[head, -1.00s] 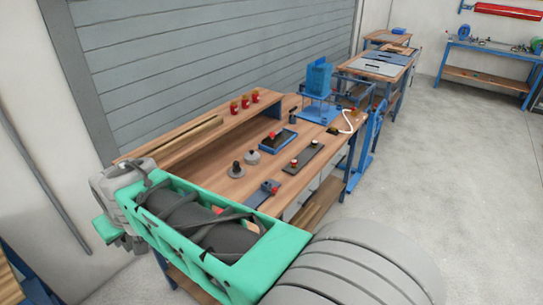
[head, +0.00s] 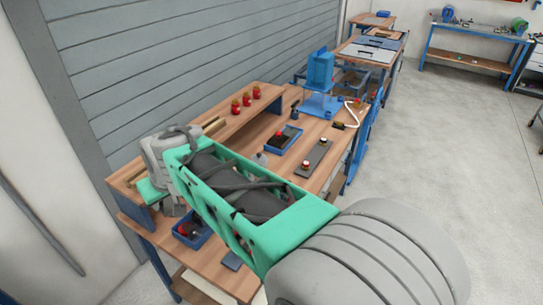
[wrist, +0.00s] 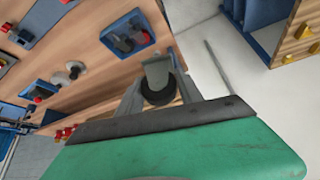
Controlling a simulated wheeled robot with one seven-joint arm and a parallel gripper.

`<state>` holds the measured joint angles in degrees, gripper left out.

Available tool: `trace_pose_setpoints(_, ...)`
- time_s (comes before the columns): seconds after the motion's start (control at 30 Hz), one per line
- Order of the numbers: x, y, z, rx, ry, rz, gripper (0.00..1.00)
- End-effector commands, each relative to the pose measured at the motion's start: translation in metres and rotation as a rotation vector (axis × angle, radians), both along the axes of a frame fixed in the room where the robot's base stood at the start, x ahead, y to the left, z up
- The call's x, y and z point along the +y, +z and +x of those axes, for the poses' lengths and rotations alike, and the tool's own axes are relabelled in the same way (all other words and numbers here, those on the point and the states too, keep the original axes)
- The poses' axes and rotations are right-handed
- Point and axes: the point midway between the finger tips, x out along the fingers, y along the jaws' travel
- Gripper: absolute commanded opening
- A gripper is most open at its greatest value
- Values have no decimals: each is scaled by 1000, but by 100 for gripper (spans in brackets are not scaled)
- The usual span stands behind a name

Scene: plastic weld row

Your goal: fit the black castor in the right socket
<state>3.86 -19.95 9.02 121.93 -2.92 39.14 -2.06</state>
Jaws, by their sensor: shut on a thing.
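In the wrist view my gripper (wrist: 160,101) is shut on a castor (wrist: 157,70) with a grey bracket and a black wheel. It hangs above the wooden bench near its edge. Two round grey pieces (wrist: 62,80) with dark upright parts stand on the bench to the left, apart from the castor. I cannot tell for sure whether they are the sockets, or which is the right one. In the head view my arm hides the castor and fingertips, and most of the round grey pieces.
A blue tray (wrist: 113,40) with dark parts lies near the held castor. In the head view, another blue tray (head: 298,134), a dark strip with knobs (head: 327,146) and a blue press (head: 319,72) are farther along the bench. Red-capped jars (head: 246,99) stand on the raised shelf.

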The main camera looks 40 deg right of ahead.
Motion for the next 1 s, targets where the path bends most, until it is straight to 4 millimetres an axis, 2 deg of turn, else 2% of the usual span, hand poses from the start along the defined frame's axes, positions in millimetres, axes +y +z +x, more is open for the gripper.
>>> trace_pose_setpoints(0.17,-68,-12,37,5,42,3,0)
trace_pose_setpoints(0.27,-119,-24,54,4,86,5,0)
trace_pose_setpoints(0.33,-161,-34,60,5,116,6,0)
trace_pose_setpoints(0.47,-245,-57,55,3,172,8,0)
trace_pose_setpoints(0.5,-271,-65,49,3,187,7,0)
trace_pose_setpoints(0.63,-339,-88,23,1,234,7,0)
trace_pose_setpoints(0.7,-363,-98,9,1,253,6,0)
trace_pose_setpoints(0.8,-384,-106,-5,1,270,4,0)
trace_pose_setpoints(1.0,-392,-114,-10,0,280,4,0)
